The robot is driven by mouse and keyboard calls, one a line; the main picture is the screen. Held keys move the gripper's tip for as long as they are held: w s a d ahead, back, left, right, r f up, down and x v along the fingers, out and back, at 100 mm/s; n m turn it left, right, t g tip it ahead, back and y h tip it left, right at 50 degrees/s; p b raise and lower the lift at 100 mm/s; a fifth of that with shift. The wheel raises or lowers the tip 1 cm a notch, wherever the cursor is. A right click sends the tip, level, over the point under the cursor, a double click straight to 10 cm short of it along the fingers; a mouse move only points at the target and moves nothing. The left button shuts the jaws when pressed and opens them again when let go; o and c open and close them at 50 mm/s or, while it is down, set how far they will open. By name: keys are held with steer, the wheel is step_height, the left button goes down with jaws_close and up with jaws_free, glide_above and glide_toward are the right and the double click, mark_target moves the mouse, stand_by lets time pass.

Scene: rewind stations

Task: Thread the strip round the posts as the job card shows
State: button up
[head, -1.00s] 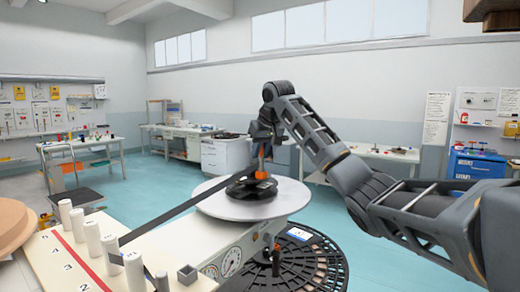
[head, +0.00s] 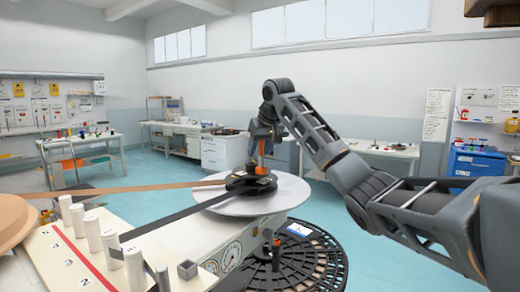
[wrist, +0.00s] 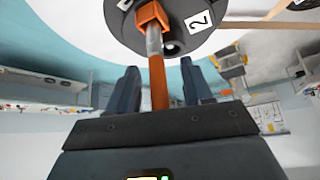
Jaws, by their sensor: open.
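My gripper (head: 262,140) is above the black reel hub (head: 250,184) on a pale round turntable (head: 292,197). In the wrist view its fingers (wrist: 158,72) are apart, with an upright orange-and-grey handle (wrist: 158,90) between them. The hub (wrist: 205,35) there bears a "2" label. A dark strip (head: 170,219) runs from the hub to the white posts, meeting a near post (head: 134,268). A brown strip (head: 150,188) runs from the hub to the wooden disc (head: 12,222) at the left. Whether the strip wraps any post is unclear. I cannot make out a job card.
Several white posts (head: 93,234) stand on a cream board with a red line and numbers. A small grey block (head: 187,270) sits at its right. A dark slotted wheel (head: 315,262) lies low at the right. Workbenches (head: 88,146) stand farther back; teal floor lies between.

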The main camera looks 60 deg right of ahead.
steer(key=shift+r, duration=0.1)
steer(key=b+v, duration=0.1)
steer(key=v, duration=0.6)
steer(key=shift+s+r+b, duration=0.2)
steer(key=shift+r+b, duration=0.05)
steer(key=shift+b, duration=0.1)
steer(key=shift+a, duration=0.15)
